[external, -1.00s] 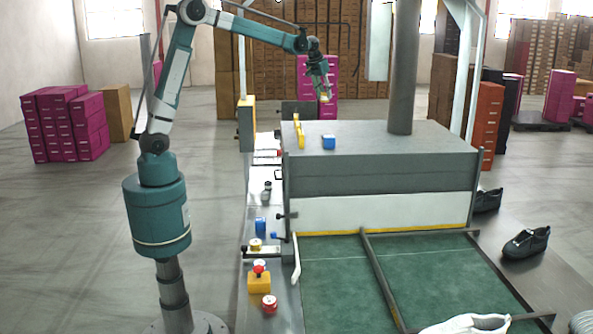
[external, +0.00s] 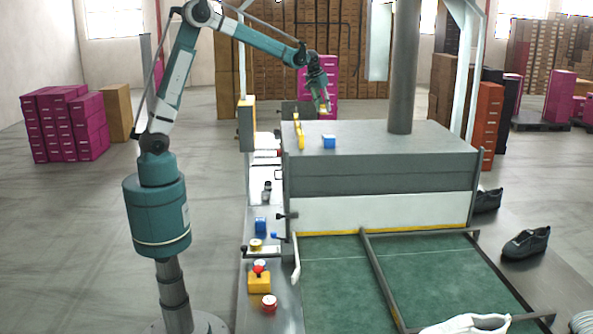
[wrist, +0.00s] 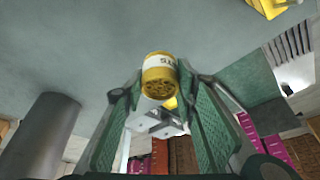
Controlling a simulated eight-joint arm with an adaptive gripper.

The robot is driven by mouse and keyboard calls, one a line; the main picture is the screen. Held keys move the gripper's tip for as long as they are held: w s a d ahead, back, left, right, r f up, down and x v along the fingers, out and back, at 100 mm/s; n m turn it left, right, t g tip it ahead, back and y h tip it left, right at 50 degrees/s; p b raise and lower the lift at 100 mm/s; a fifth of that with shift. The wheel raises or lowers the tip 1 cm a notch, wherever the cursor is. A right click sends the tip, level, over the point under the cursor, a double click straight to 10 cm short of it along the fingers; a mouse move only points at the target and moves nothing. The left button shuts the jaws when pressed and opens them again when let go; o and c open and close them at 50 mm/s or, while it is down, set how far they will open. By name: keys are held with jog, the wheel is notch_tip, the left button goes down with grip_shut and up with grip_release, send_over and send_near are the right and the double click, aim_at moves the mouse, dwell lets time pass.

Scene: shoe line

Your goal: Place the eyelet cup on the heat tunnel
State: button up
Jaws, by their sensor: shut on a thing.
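The eyelet cup (wrist: 159,75) is a small yellow cylinder with a white printed label, held between the fingers in the wrist view. It shows small and pale yellow at the fingertips in the external view (external: 325,111). My gripper (external: 323,105) is shut on it and points down near the far left part of the heat tunnel. The heat tunnel (external: 400,146) is a large grey box with a flat top. From these views I cannot tell how big the gap between cup and top is.
A thick grey pipe (external: 402,70) rises from the top farther right. The front and right of the top are clear.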

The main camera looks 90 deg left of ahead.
aim_at(324, 112)
jog(key=shift+f, duration=1.85)
jog(key=shift+f+p, duration=0.55)
jog(key=shift+f, duration=1.55)
jog(key=shift+f, duration=0.1)
jog(key=o, duration=0.9)
jog(key=shift+o, duration=0.2)
jog(key=shift+b+v, duration=0.7)
jog(key=shift+v, duration=5.45)
